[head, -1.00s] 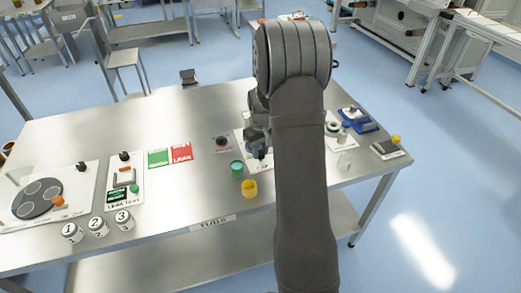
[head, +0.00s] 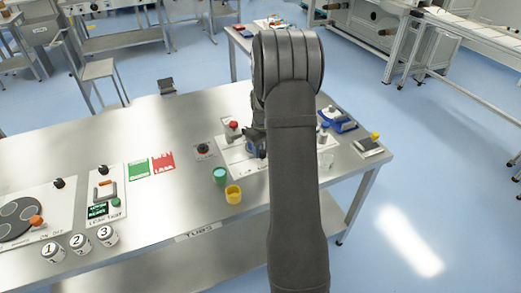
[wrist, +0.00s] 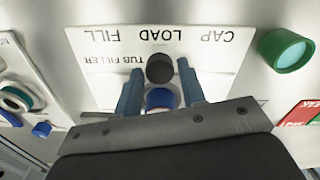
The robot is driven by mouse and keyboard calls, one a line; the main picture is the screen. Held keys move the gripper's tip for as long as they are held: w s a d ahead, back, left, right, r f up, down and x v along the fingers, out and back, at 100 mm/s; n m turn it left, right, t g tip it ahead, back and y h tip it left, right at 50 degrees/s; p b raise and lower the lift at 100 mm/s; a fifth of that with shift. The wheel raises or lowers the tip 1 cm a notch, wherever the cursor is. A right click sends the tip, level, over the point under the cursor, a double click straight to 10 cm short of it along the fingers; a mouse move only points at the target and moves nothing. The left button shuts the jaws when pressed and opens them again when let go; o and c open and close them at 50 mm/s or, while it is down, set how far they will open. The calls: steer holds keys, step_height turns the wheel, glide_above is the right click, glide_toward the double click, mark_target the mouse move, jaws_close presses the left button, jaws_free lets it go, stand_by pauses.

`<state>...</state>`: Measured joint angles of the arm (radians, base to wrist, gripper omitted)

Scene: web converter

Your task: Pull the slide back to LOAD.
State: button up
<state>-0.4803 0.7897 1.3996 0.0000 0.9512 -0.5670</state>
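A white plate lettered TUB FILLER, FILL, LOAD and CAP (wrist: 215,60) shows upside down in the wrist view. A dark round knob (wrist: 160,68) stands on it below LOAD. A blue round part (wrist: 160,98) lies just nearer to me. My gripper (wrist: 160,82) is open, with its two blue fingers on either side of these parts and gaps to the knob. I cannot tell which part belongs to the slide. In the head view, my gripper (head: 256,150) is over the plate (head: 226,148), which my arm partly hides.
A green cup (head: 219,175) and a yellow cup (head: 233,194) stand in front of the plate. A red-topped knob (head: 233,126) stands at the plate's back. Green and red cards (head: 163,162) lie to the left.

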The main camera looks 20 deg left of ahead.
steer(key=shift+o, duration=0.9)
step_height(320, 180, up, 17)
steer(key=shift+r, duration=0.2)
steer(key=shift+f, duration=0.1)
step_height(320, 180, down, 18)
steer(key=shift+r, duration=0.25)
steer(key=shift+s+a+r, duration=0.1)
steer(key=shift+s+a, duration=0.1)
steer(key=shift+s, duration=0.05)
steer(key=shift+o, duration=0.4)
